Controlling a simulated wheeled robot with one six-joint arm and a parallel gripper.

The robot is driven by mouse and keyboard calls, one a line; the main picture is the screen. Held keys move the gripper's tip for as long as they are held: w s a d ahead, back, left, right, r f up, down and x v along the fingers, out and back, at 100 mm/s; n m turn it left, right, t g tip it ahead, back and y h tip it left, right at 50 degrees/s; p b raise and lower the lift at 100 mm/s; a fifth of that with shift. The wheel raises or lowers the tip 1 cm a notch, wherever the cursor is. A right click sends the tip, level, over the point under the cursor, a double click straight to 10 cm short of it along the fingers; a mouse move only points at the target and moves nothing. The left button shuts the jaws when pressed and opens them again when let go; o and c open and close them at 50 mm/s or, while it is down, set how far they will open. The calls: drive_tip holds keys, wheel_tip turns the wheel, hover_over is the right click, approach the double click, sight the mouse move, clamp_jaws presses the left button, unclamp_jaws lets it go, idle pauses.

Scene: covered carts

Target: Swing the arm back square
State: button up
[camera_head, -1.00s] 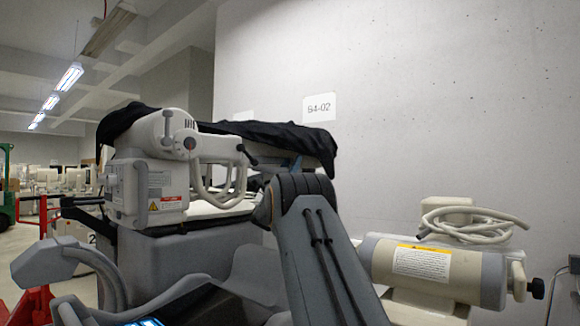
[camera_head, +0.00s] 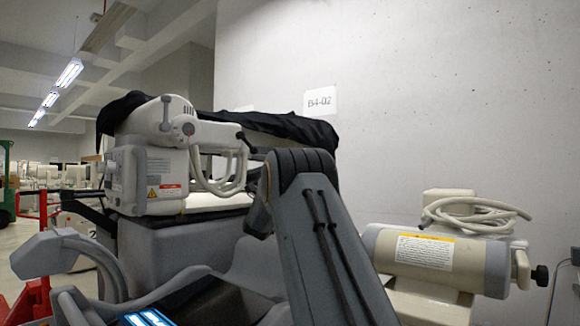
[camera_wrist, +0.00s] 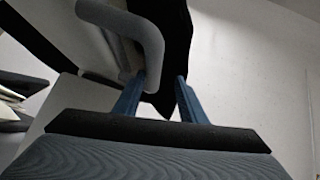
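A covered cart (camera_head: 165,250) with a pale jointed arm (camera_head: 225,136) stands at left centre in the head view. A black cloth (camera_head: 285,127) lies along the arm's top and hangs at its right end. My gripper (camera_wrist: 156,92) shows in the wrist view as two blue fingers, standing apart. A grey curved handle (camera_wrist: 150,45) comes down close by the left finger; I cannot tell if they touch. The black cloth (camera_wrist: 172,45) shows behind the gap between the fingers. In the head view my own arm link hides the gripper and the pale arm's right end.
A beige cylindrical unit (camera_head: 440,258) with a coiled hose (camera_head: 475,215) stands at the right. A concrete wall (camera_head: 450,100) with a B4-02 sign (camera_head: 320,101) closes the back. Red metalwork (camera_head: 42,240) and more carts are at the far left.

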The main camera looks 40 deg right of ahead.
drive_tip(key=shift+s+a+f, duration=0.1)
drive_tip(key=shift+a+f, duration=0.05)
drive_tip(key=shift+f, duration=0.05)
drive_tip(key=b+v, duration=0.6)
drive_tip(key=v, duration=0.3)
idle(0.9)
drive_tip(key=shift+a, duration=0.15)
drive_tip(key=shift+f+b, duration=0.1)
drive_tip(key=shift+b, duration=0.95)
